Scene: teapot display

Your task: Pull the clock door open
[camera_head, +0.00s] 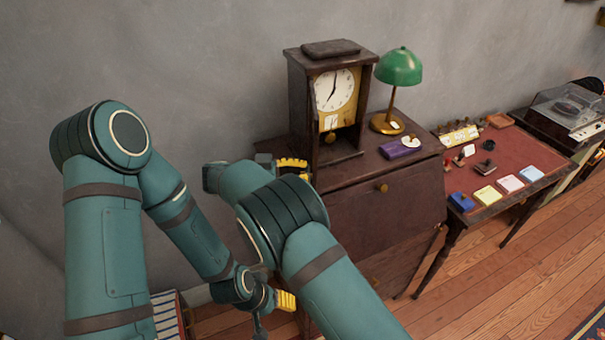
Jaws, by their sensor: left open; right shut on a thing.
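The dark wooden clock (335,95) stands on the cabinet, with a white dial, a yellow panel and a pendulum low in its front. My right gripper (292,168) is at the lower left front edge of the clock, its yellow fingers shut on what looks like the clock door. My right forearm and wrist hide part of this, so the exact grip and how far the door stands open are unclear. My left gripper (278,303) is open, low in front of the cabinet and well below the clock, touching nothing that I can see.
The cabinet (370,215) carries a green lamp (400,70) and a purple box (400,148) right of the clock. A red-topped desk (520,160) with several small items stands further right, then a record player (567,108). A grey wall is behind.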

